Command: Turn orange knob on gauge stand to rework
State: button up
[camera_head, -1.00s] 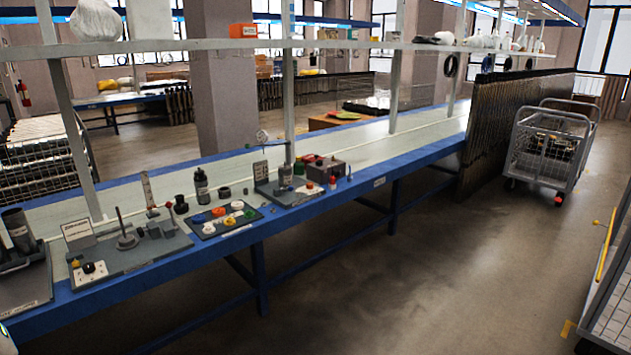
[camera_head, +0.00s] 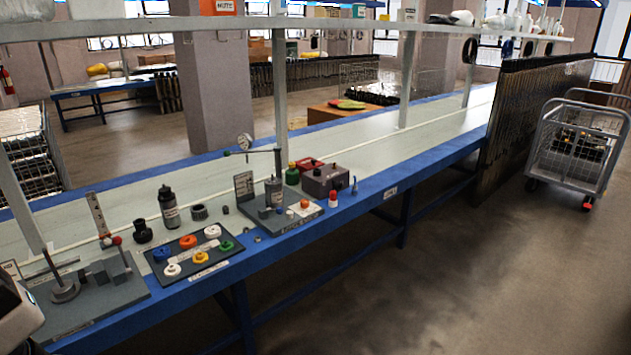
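The gauge stand (camera_head: 243,182) stands on the blue-edged bench, on a dark base plate with an upright plate, a round dial on top and a horizontal arm. A small orange knob (camera_head: 304,204) sits on a white panel at the right of that base. The knob's setting and any label for rework are too small to read. My gripper's fingers do not show; only a white and black part of my own body is at the lower left edge, well left of the stand.
A black tray (camera_head: 197,255) with several coloured caps lies left of the stand. A black bottle (camera_head: 169,206) stands behind it. A wire cart (camera_head: 575,150) stands at the right. The floor in front is clear.

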aim_at(304, 203)
jog(key=i+u, duration=0.1)
jog(key=i, duration=0.6)
jog(key=i+l+u, duration=0.1)
jog(key=i, duration=0.6)
jog(key=i+l+u, duration=0.1)
jog(key=i+l, duration=0.15)
jog(key=i, duration=0.4)
